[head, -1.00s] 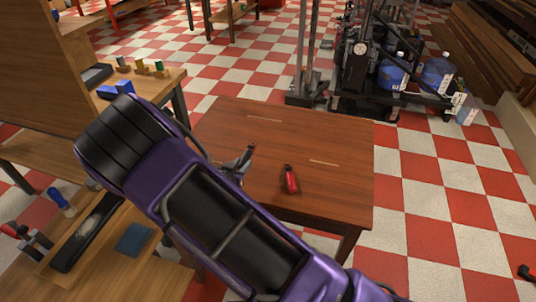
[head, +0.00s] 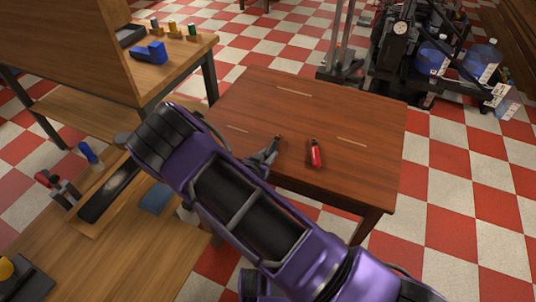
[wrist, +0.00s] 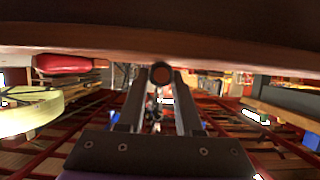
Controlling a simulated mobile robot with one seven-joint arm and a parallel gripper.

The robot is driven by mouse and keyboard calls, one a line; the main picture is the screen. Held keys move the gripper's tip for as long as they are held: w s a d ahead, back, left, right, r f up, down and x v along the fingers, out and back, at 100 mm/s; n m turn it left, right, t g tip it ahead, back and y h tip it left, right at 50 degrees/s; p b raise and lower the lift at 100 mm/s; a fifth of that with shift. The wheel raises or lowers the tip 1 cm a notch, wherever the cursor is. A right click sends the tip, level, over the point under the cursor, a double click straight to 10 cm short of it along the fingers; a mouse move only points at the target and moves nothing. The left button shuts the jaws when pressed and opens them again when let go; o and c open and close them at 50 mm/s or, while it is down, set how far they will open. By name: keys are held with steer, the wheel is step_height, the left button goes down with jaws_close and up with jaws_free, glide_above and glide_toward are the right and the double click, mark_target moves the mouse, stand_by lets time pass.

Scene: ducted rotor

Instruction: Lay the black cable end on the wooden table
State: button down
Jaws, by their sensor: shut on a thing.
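The wooden table (head: 350,110) is reddish brown with pale strips on its top. My gripper (head: 272,148) is over its front left part in the head view, fingers pointing up and to the right. It is shut on the black cable end (head: 279,138), a small dark piece at the fingertips. In the wrist view the cable end (wrist: 161,73) is a dark ring with a brown middle between the fingertips, close to the table surface (wrist: 230,48). I cannot tell whether it touches the table. The rest of the cable is not clearly seen.
A red object (head: 315,155) with a dark tip lies on the table, right of my gripper. A wooden bench (head: 200,50) with blue blocks and a tall panel stands at left. Wheeled equipment with blue bottles (head: 432,60) stands back right. The table's right side is bare.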

steer(key=c, duration=0.6)
jaws_free()
steer(key=shift+f, duration=0.1)
steer(key=shift+s+a+r, duration=0.1)
steer(key=shift+s+r, duration=0.1)
steer(key=shift+r, duration=0.05)
steer(key=p+v, duration=0.1)
steer(key=v, duration=1)
steer(key=shift+s+a+r, duration=0.1)
steer(key=shift+s+r, duration=0.05)
steer(key=shift+s, duration=0.1)
